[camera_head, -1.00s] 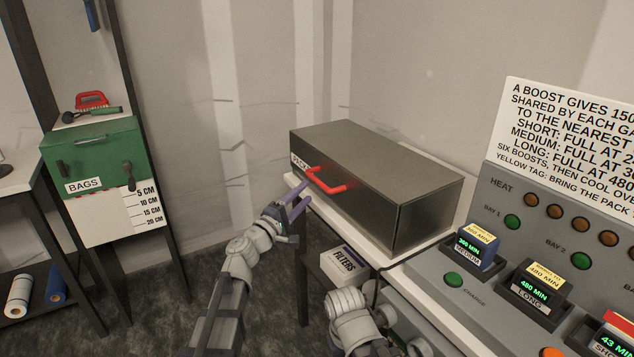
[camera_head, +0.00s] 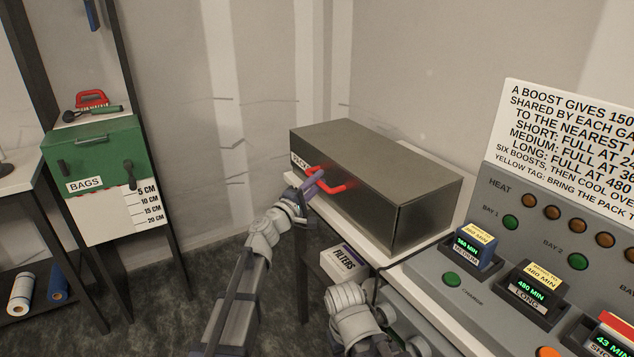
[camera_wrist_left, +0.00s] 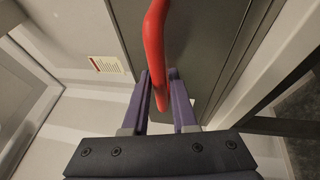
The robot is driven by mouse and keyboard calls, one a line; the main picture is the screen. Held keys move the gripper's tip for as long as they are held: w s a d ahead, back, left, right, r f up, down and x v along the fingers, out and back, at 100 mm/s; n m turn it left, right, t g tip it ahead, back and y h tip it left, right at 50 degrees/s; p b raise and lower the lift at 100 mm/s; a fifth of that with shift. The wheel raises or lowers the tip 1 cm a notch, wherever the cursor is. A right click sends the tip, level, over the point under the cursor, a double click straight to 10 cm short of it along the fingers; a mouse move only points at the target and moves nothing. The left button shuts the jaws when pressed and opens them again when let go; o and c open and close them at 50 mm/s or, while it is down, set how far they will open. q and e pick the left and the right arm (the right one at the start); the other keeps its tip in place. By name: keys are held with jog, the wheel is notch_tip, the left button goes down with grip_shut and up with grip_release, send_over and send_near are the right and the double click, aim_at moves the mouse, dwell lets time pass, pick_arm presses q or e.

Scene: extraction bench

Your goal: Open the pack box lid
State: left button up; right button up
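The pack box (camera_head: 425,215) is a long dark metal box with a "PACKS" label, partly covered, on the bench. Its lid looks shut. A red bar handle (camera_head: 338,188) sits on its front face. My left gripper (camera_head: 311,187) is at the left end of this handle. In the left wrist view, the purple fingers of my left gripper (camera_wrist_left: 162,85) stand apart with the red handle (camera_wrist_left: 154,40) running down between them. A gap shows beside the bar, so the fingers do not look closed on it. My right gripper is not visible.
The heating panel (camera_head: 545,215) with timer packs is at right. A box marked FILTERS (camera_head: 343,264) sits below the bench edge. A green BAGS box (camera_head: 100,155) stands on a rack at left. Open floor lies between the rack and bench.

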pick_arm(q)
grip_shut()
dwell(1.0)
